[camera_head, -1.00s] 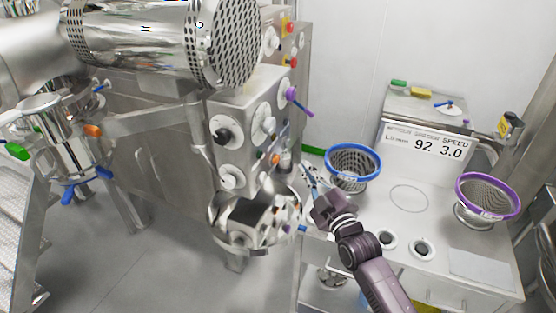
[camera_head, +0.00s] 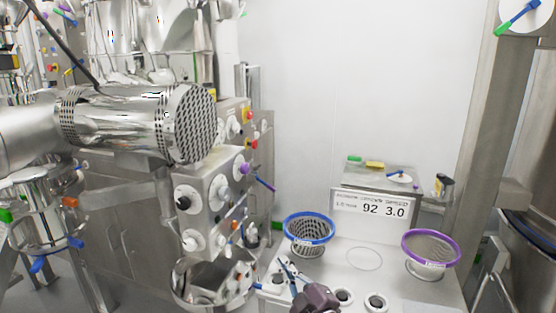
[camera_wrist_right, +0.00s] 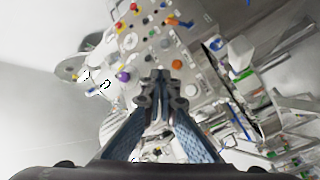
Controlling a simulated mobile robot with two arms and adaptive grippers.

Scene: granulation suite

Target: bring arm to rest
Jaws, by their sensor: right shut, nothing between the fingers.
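My right gripper (camera_head: 288,273) shows at the bottom middle of the head view, near the front left of the white worktop (camera_head: 335,262). Its blue fingers also show in the right wrist view (camera_wrist_right: 161,82), shut with their tips together and nothing between them. The fingertips are left of and below the blue-rimmed basket in the head view. Most of my right arm is below the frame. My left gripper is not in view.
The blue-rimmed basket (camera_head: 308,230) and a purple-rimmed sieve (camera_head: 431,247) stand on the worktop. A display (camera_head: 370,208) reads "92 3.0". A steel machine with a knob panel (camera_head: 215,200) and a metal bowl (camera_head: 180,290) are at left. The worktop middle is clear.

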